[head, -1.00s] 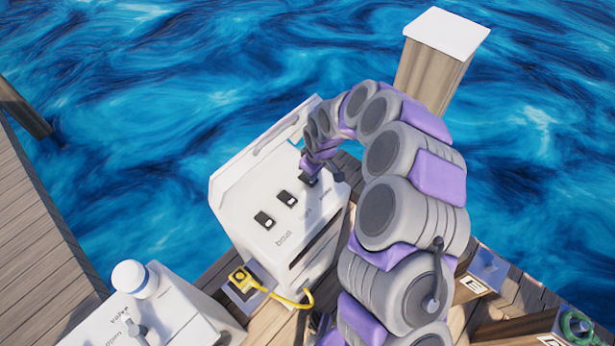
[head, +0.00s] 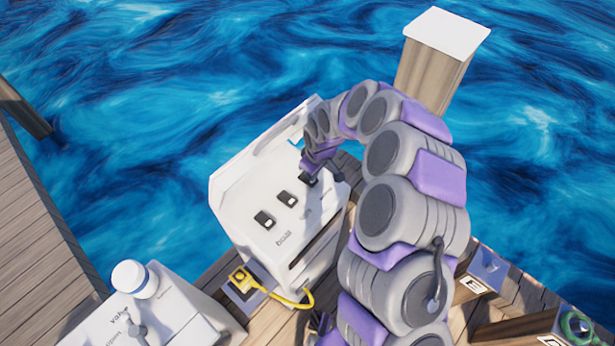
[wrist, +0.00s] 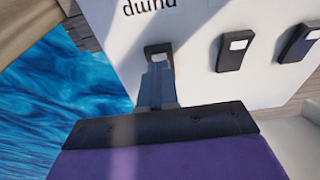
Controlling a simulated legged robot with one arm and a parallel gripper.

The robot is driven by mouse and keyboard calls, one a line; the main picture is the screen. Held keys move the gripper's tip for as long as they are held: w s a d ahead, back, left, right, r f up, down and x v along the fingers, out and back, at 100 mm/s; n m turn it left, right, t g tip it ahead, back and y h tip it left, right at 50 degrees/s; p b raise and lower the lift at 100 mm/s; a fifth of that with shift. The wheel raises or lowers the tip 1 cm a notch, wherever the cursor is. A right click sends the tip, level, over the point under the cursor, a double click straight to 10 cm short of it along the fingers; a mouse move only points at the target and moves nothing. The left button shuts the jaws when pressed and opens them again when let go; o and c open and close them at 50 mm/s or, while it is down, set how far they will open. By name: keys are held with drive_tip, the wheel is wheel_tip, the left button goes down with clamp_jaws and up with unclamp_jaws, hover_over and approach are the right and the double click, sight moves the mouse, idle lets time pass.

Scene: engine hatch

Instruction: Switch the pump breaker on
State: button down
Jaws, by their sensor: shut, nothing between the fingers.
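The white breaker panel (head: 240,185) stands on the dock in the head view. In the wrist view the pump breaker (wrist: 158,49), a dark rocker with a pale patch, sits beside the upside-down "pump" label (wrist: 149,7). My gripper (wrist: 158,78) is shut and empty, with its fingertips right at this breaker and covering part of it. I cannot tell whether they touch, or whether the breaker is on. In the head view my gripper (head: 316,176) is at the panel's right-hand switch, mostly hidden by my wrist.
Two other breakers (head: 287,198) (head: 265,220) sit left of my gripper on the same panel. A yellow plug and cable (head: 245,280) lie at the panel's foot. A white valve box (head: 165,310) stands at lower left. A white-capped post (head: 435,60) rises behind my arm. Water surrounds the dock.

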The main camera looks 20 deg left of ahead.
drive_tip(key=shift+f, duration=0.8)
idle(0.4)
drive_tip(key=shift+r+p, duration=0.8)
drive_tip(key=shift+r, duration=2.75)
